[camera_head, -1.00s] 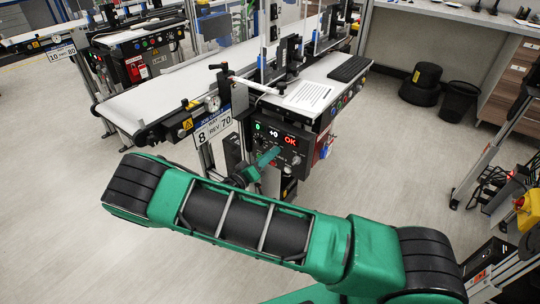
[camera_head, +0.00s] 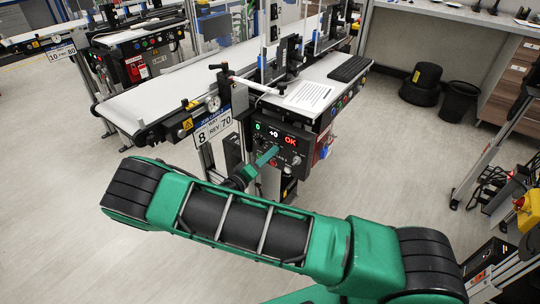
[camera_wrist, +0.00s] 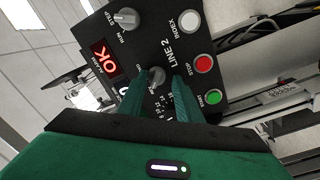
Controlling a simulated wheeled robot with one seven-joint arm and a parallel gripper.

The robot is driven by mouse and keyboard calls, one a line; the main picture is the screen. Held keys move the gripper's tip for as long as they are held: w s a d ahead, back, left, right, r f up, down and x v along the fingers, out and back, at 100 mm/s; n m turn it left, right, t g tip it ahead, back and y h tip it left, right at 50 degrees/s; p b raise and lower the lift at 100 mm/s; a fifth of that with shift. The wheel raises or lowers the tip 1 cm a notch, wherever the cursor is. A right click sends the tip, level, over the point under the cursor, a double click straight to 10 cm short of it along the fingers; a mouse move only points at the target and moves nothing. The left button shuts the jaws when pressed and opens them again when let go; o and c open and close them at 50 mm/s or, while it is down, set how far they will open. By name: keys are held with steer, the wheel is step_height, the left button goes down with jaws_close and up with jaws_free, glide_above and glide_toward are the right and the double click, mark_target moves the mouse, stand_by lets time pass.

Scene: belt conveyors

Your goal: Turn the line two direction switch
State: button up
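The line 2 control panel (camera_head: 284,142) hangs under the near conveyor, with a lit display reading OK. In the wrist view the panel (camera_wrist: 165,52), marked LINE 2, fills the upper middle. A small grey knob (camera_wrist: 157,74) lies between the fingertips of my gripper (camera_wrist: 163,80); its label is partly hidden, so I cannot read its name. The fingers are apart, one on each side of the knob; the left finger looks closer, and I cannot tell if it touches. In the head view my gripper (camera_head: 268,156) is at the panel's front.
Another selector knob (camera_wrist: 125,18), marked RUN and STEP, is at the panel's upper left. A white INDEX button (camera_wrist: 190,20), a red STOP button (camera_wrist: 204,64) and a green button (camera_wrist: 213,97) sit to the right. The conveyor (camera_head: 150,103) is above the panel; open floor lies left.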

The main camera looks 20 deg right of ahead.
steer(key=shift+o, duration=0.5)
steer(key=v, duration=1)
steer(key=shift+s+a, duration=0.2)
steer(key=shift+a, duration=0.1)
steer(key=shift+f, duration=0.1)
